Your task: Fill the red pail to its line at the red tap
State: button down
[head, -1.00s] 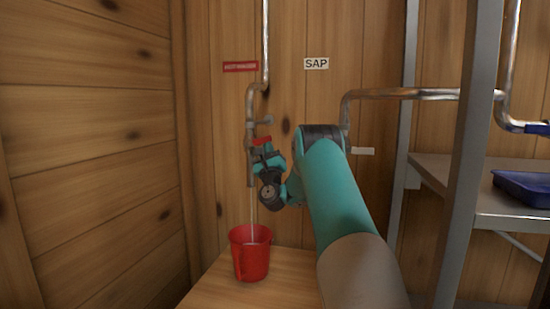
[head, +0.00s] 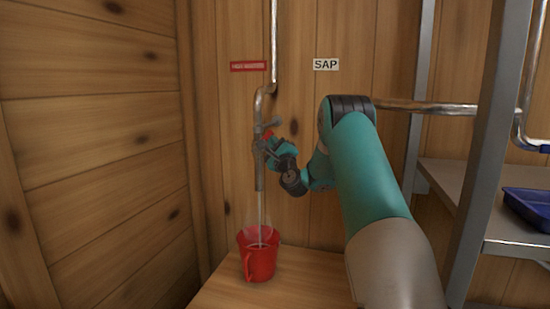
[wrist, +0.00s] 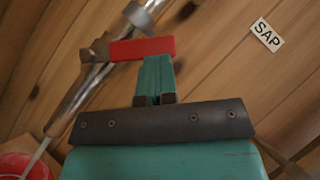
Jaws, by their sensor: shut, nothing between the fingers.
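The red pail (head: 259,264) stands upright on the wooden bench under the spout of the red tap (head: 260,178). A thin pale stream (head: 261,212) runs from the spout into the pail. Some liquid shows inside, but I cannot make out the fill line or the level against it. The tap's red lever (head: 268,136) also shows in the wrist view (wrist: 143,48), sticking out sideways from the pipe. My gripper (head: 272,146) is shut and empty, its fingertips (wrist: 156,62) right at the lever; I cannot tell whether they touch it. The wrist view shows only the pail's edge (wrist: 12,165).
A red label (head: 248,66) is above the tap, and a SAP label (head: 326,64) is to its right. A horizontal pipe (head: 430,107) and a metal shelf (head: 465,190) with a blue tray (head: 530,205) are at the right. The wooden bench (head: 300,280) is bare beside the pail.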

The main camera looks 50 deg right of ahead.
jog(key=shift+w+r+n+y+p, duration=0.2)
jog(key=shift+n+y+p, duration=0.1)
jog(key=shift+n+p, duration=0.1)
jog(key=shift+s, duration=0.1)
jog(key=d+f+b+v, duration=0.1)
jog(key=d+b+v, duration=0.1)
jog(key=b+v, duration=1.1)
jog(key=shift+f+b, duration=0.25)
jog(key=shift+b, duration=0.25)
